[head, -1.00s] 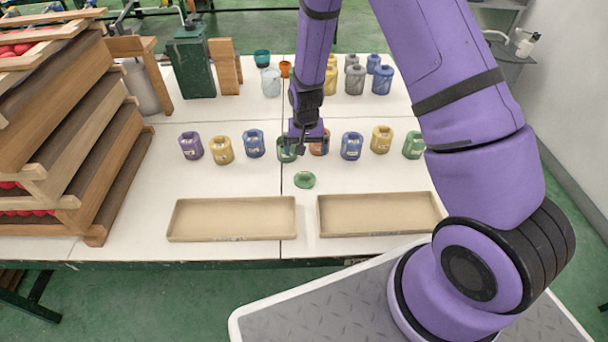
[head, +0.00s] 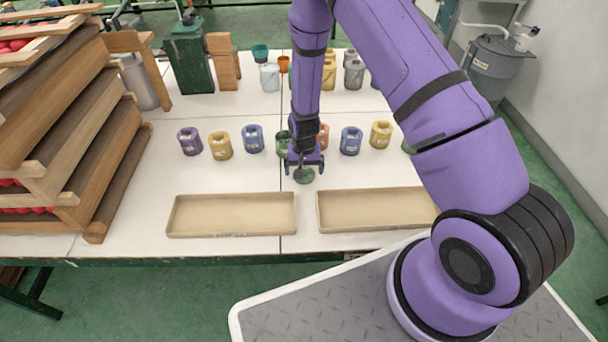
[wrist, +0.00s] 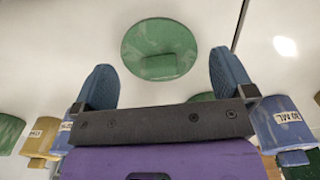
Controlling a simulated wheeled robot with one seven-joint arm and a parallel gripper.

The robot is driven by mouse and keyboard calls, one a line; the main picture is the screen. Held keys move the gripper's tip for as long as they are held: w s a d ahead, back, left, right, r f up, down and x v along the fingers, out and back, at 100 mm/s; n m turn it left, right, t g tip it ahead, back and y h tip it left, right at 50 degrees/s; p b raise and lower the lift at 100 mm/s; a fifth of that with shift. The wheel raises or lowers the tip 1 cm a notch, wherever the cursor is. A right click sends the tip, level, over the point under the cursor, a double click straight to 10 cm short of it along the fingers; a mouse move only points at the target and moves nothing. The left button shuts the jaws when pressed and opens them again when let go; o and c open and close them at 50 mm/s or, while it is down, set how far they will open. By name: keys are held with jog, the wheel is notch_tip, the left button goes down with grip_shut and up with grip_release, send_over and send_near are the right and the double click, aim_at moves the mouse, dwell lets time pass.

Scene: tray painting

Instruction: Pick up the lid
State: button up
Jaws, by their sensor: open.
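The green lid (head: 304,176) lies on the white table, in front of the row of paint jars. In the wrist view the lid (wrist: 160,49) is a round green disc with a raised block-like grip on it. My gripper (head: 304,172) is over the lid in the head view and partly covers it. In the wrist view the two blue fingertips (wrist: 160,78) are spread wide, one on each side, with nothing between them. The lid shows just beyond the fingertips. The gap in height between fingers and lid is hard to judge.
Close behind my gripper stands a green jar (head: 283,143), with a blue jar (head: 253,139) and a yellow jar (head: 220,146) to its left. Two shallow tan trays (head: 232,233) lie at the table's front. A wooden rack (head: 118,190) stands at the left.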

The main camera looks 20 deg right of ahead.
jog(key=shift+f, duration=0.35)
jog(key=c, duration=0.8)
jog(key=shift+c, duration=0.2)
